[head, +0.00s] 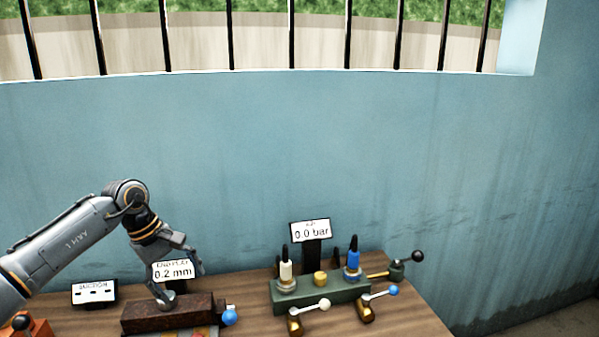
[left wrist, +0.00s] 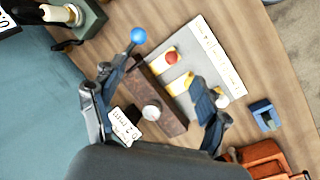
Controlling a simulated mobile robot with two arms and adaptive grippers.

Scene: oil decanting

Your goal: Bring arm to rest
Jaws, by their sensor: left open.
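My left arm comes in from the left in the head view. Its gripper (head: 180,277) points down over a dark red-brown block (head: 150,316) on the wooden table (head: 415,318). In the left wrist view the gripper's fingers (left wrist: 160,108) are spread apart, with nothing held between them. Behind them lie the brown block (left wrist: 165,120) with a round silver knob (left wrist: 151,112), and a light panel (left wrist: 222,75) with yellow patches and a red button (left wrist: 172,57). I cannot tell how far the fingertips are above the block. My right gripper is in neither view.
A green block (head: 320,296) with white and blue-topped valves and levers stands right of the arm, below a "0.0 bar" sign (head: 311,232). A "0.2 mm" sign (head: 173,271) and a "SUCTION" sign (head: 94,292) stand left. A blue wall (head: 300,150) rises behind the table.

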